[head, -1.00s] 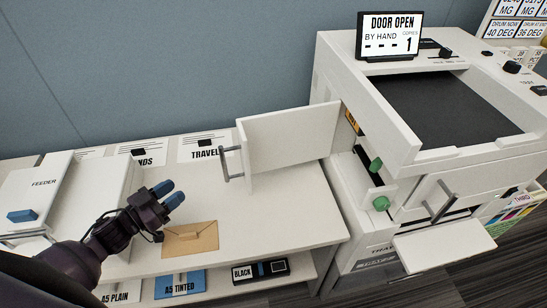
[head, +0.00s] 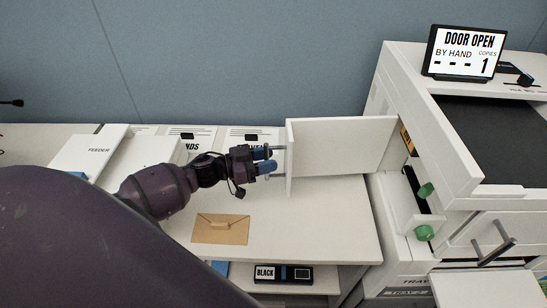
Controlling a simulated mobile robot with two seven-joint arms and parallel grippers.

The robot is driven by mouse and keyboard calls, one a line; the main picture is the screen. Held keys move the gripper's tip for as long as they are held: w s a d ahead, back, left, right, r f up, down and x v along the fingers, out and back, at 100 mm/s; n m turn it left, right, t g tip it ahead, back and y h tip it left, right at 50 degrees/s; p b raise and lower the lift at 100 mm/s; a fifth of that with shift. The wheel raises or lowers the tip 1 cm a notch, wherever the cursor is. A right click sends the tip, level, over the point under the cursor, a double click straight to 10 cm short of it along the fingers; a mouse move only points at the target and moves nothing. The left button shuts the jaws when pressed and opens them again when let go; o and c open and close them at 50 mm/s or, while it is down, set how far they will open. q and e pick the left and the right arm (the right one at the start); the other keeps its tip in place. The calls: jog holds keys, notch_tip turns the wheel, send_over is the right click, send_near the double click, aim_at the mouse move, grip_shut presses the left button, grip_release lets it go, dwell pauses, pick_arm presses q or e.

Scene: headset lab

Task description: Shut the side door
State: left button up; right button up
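The side door (head: 342,146) is a white panel that stands open, swung out to the left from the white printer (head: 455,165). A grey bar handle (head: 279,148) sits at its free left edge. My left gripper (head: 267,161) is at this handle, its two blue fingertips a little apart and overlapping the bar in the view. The fingers hide part of the bar, so contact is unclear. The screen (head: 466,52) on the printer reads DOOR OPEN. My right gripper is out of view.
Green knobs (head: 424,190) show in the printer's open side. A brown envelope (head: 220,229) lies on the white table (head: 325,220) below my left arm. The feeder (head: 90,152) stands at the left. A black box (head: 283,274) lies on the shelf below.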

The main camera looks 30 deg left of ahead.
pick_arm(q)
jog(key=shift+x, duration=0.95)
grip_shut()
